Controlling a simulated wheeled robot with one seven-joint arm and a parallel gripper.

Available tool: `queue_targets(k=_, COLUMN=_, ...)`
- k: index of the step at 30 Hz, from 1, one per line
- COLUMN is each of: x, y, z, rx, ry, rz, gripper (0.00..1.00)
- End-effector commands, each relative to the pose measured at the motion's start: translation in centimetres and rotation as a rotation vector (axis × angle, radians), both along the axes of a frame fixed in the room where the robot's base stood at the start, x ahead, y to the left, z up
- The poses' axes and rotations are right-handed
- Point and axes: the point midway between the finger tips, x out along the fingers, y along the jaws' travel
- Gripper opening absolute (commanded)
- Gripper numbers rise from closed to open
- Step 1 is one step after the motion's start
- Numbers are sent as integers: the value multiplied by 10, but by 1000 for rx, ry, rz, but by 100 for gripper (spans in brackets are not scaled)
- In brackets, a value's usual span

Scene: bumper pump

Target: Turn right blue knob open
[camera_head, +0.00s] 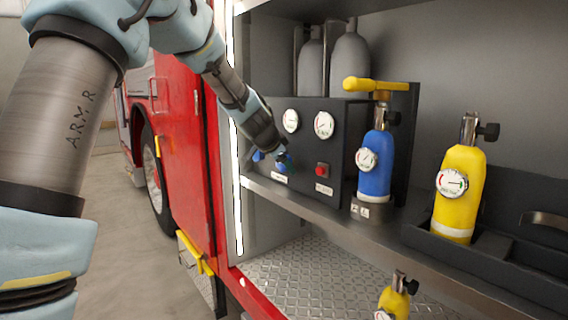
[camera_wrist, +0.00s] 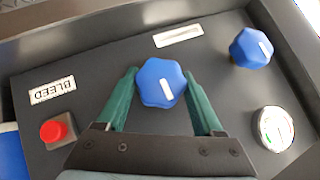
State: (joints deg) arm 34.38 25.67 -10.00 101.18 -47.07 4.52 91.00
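The right blue knob (camera_wrist: 160,82) is a lobed knob with a white mark, on the dark panel in the wrist view, which shows the panel upside down. In the head view this knob (camera_head: 282,168) is partly hidden by my gripper (camera_head: 284,158). In the wrist view my gripper (camera_wrist: 161,72) has its two green fingers apart, one on each side of the knob. The fingertips are close to the knob's sides; I cannot tell whether they touch it. The other blue knob (camera_wrist: 251,48) stands apart, with its white mark at a slant.
A red button (camera_wrist: 53,131) sits near the BLEED label (camera_wrist: 52,91). Gauges (camera_head: 324,125) are above the knobs. A blue cylinder (camera_head: 375,165) and a yellow cylinder (camera_head: 459,190) stand to the right. The red truck side (camera_head: 185,150) is to the left.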

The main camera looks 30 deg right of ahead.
Motion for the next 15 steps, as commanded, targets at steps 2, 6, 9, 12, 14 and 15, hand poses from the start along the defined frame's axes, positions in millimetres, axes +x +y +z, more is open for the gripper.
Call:
queue_targets(k=2, x=0, y=0, z=0, rx=0, ry=0, rz=0, gripper=58)
queue_targets(k=6, x=0, y=0, z=0, rx=0, ry=0, rz=0, gripper=43)
queue_targets(k=9, x=0, y=0, z=0, rx=0, ry=0, rz=0, gripper=32)
queue_targets(k=12, x=0, y=0, z=0, rx=0, ry=0, rz=0, gripper=20)
queue_targets(k=14, x=0, y=0, z=0, rx=0, ry=-1, rz=1, gripper=14)
queue_targets(k=15, x=0, y=0, z=0, rx=0, ry=-1, rz=1, gripper=11)
